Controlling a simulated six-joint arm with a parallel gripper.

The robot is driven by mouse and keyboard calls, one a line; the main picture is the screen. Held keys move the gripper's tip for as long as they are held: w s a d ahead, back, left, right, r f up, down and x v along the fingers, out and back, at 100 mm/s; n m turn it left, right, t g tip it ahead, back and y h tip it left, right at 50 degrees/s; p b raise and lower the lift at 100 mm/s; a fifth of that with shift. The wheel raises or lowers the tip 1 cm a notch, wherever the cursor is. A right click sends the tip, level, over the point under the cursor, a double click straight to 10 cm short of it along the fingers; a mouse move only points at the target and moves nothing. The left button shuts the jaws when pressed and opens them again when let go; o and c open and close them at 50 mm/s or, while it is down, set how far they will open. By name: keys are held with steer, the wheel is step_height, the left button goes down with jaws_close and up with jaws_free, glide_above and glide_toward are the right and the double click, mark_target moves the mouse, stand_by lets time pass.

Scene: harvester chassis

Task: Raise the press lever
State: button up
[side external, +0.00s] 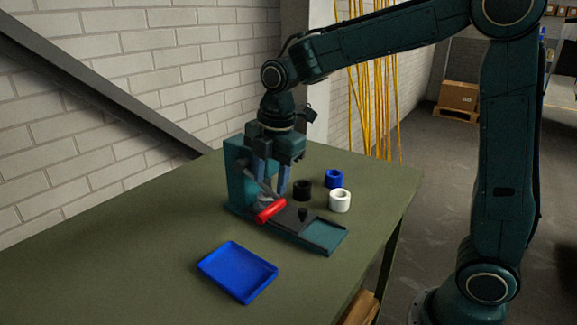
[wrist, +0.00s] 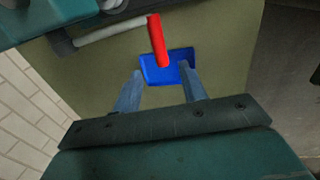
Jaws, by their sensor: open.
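The press (side external: 240,175) is a teal machine standing on the green table. Its lever has a red handle (side external: 270,210) that sits low at the press's front, over the base plate. In the wrist view the red handle (wrist: 158,42) lies ahead of the fingertips, joined to a pale lever rod (wrist: 110,32). My gripper (side external: 270,185) points down beside the press, close behind the red handle. In the wrist view my gripper (wrist: 160,70) has its two fingers apart, with the lower end of the handle appearing between them. I cannot tell whether a finger touches the lever.
A blue tray (side external: 238,271) lies on the table (side external: 120,258) in front of the press. A black ring (side external: 302,190), a blue ring (side external: 333,178) and a white ring (side external: 340,200) stand to the right of the press. The table's left part is clear. A brick wall is behind.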

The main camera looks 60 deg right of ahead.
mark_target(267, 209)
steer(key=shift+w+f, duration=0.2)
steer(key=shift+f, duration=1.1)
steer(key=shift+w+f, duration=0.15)
steer(key=shift+f, duration=1.15)
steer(key=shift+w+f, duration=0.2)
steer(key=shift+f, duration=1.1)
jaws_close()
